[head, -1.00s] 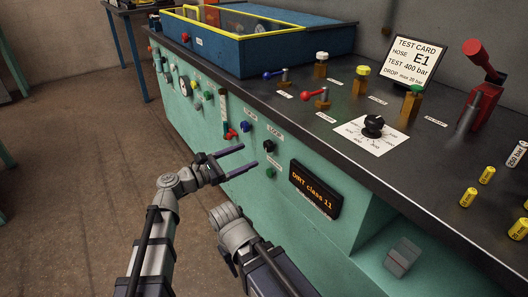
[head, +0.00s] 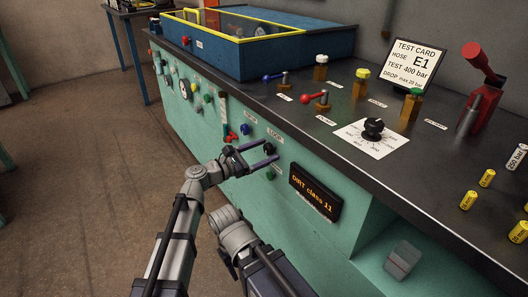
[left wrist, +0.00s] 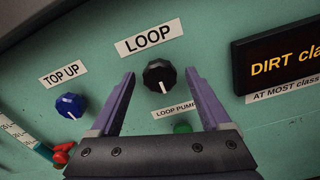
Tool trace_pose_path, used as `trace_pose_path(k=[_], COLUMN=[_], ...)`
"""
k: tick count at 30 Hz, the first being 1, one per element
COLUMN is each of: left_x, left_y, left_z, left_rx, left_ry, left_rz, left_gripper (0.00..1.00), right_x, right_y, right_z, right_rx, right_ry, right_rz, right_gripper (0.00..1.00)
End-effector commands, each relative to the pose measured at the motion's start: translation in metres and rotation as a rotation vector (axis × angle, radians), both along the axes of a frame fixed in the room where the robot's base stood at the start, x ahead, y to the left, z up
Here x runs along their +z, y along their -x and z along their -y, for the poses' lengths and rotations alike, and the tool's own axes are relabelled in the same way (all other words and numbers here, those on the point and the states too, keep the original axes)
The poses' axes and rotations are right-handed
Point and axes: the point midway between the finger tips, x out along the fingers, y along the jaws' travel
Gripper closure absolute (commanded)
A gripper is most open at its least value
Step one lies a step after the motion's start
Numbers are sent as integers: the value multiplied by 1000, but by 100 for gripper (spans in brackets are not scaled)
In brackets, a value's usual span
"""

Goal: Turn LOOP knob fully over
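The LOOP knob (left wrist: 159,74) is black and faceted, with a white pointer mark at its lower edge, pointing down. It sits on the green panel under the LOOP label (left wrist: 150,39). My left gripper (left wrist: 159,73) is open, one finger on each side of the knob in the left wrist view. A gap shows between each finger and the knob, and I see no contact. In the head view my left gripper (head: 273,151) is at the panel front, with the dark knob (head: 269,148) partly hidden between its fingers. My right arm shows at bottom centre, but its gripper cannot be made out.
A blue TOP UP knob (left wrist: 70,105) is left of LOOP, with a red valve handle (left wrist: 63,153) below it. A green button (left wrist: 183,127) is under the LOOP PUMP label. The DIRT display (head: 315,191) stands out to the right. The dark bench top (head: 300,125) overhangs above.

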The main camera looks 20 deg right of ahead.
Motion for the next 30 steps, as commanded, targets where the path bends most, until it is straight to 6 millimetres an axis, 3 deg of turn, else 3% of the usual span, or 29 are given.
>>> trace_pose_path(k=[2,21,30], left_x=[0,0,0], left_y=[0,0,0], left_z=[0,0,0], left_rx=[0,0,0], left_ry=[0,0,-9], left_rz=[0,0,25], left_gripper=[27,99,100], right_x=[0,0,0], right_y=[0,0,0], right_z=[0,0,0], right_rx=[0,0,0], right_ry=[0,0,0], right_rz=[0,0,0], right_gripper=[50,50,50])
